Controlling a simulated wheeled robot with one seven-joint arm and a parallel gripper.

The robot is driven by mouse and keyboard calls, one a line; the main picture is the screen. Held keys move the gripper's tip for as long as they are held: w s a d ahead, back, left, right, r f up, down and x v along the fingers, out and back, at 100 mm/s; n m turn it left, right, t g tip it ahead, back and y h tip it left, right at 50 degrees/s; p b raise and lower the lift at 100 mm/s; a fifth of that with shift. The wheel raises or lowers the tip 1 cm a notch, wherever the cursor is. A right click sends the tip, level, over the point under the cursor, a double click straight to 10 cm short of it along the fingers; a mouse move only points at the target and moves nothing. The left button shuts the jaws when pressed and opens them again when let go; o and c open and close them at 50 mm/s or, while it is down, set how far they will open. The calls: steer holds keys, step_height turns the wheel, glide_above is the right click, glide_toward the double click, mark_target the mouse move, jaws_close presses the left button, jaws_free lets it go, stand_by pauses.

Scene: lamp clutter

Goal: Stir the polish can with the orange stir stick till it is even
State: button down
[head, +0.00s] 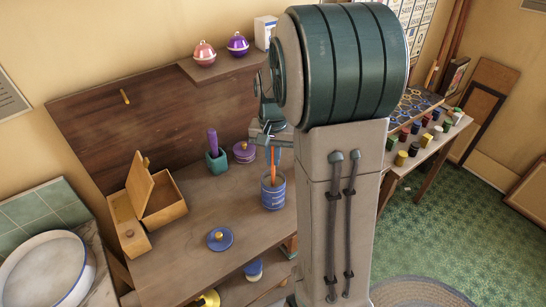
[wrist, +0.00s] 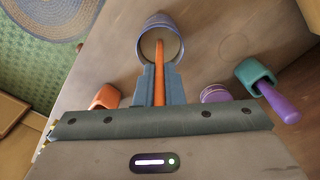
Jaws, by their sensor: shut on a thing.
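The polish can (head: 273,194) is a blue can standing upright and open near the right end of the workbench, beside my column. In the wrist view the can (wrist: 145,28) shows a smooth tan surface inside. The orange stir stick (head: 273,172) stands nearly upright with its lower end in the can. The stick's lower tip is hidden inside the can. In the head view my gripper (head: 273,150) is partly hidden by my arm.
A blue lid with a gold knob (head: 220,239) lies in front of the can. A green holder (head: 216,162) with a purple handle and a purple pot (head: 244,153) stand behind it. An open wooden box (head: 162,203) is at left. An orange object (wrist: 106,97) shows in the wrist view.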

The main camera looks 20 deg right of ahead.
steer(key=shift+r+p, duration=1.5)
steer(key=shift+r, duration=0.8)
